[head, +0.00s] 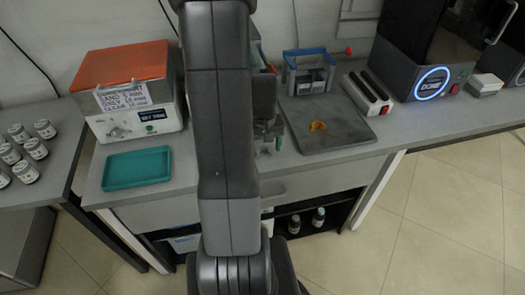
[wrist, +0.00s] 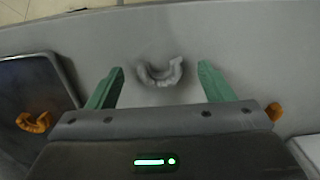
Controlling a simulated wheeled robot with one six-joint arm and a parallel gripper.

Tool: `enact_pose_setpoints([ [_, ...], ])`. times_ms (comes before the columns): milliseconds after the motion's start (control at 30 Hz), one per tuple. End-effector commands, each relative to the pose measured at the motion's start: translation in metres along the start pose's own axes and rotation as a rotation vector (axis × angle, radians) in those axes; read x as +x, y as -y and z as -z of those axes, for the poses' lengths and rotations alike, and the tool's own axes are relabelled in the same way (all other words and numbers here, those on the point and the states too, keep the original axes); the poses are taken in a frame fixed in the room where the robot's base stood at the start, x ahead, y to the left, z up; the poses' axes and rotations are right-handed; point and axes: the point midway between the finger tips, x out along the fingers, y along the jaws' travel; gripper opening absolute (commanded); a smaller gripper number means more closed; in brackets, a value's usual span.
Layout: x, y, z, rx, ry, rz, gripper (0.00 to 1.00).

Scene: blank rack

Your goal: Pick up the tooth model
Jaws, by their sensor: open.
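A pale grey arch-shaped tooth model (wrist: 161,73) lies on the grey bench top in the wrist view, just ahead of my gripper (wrist: 160,70). My gripper is open, with its two green fingers apart on either side of the model and a gap visible to each finger. It holds nothing. In the head view my gripper (head: 268,141) is partly hidden behind my arm, and the grey model cannot be made out there. An orange arch-shaped model (head: 317,126) lies on a dark plate; it also shows at the left of the wrist view (wrist: 34,122).
The dark plate (head: 340,142) lies right of my gripper. A teal tray (head: 136,168) and an orange-topped machine (head: 125,90) stand to the left. A blue-framed rack (head: 306,72) stands behind. Another orange piece (wrist: 274,111) shows beside my gripper's body in the wrist view.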

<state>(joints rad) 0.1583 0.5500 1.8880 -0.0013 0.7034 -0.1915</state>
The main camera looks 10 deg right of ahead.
Motion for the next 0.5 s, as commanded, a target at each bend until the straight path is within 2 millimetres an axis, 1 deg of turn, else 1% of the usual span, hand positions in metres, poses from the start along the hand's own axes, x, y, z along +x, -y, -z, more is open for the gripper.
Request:
enact_pose_setpoints([
  [100,0.0062,0.0000,-0.0002,0.000,0.000,-0.001,0.75],
  [300,0.0063,0.0000,-0.0001,0.000,-0.001,-0.001,0.75],
  [367,0.0062,0.0000,-0.0001,0.000,-0.001,-0.001,0.65],
  [400,0.0062,0.0000,-0.0001,0.000,-0.001,-0.001,0.57],
  [467,0.0061,0.0000,-0.0001,0.000,-0.001,-0.001,0.45],
  [500,0.0061,0.0000,-0.0001,0.000,-0.001,-0.001,0.37],
])
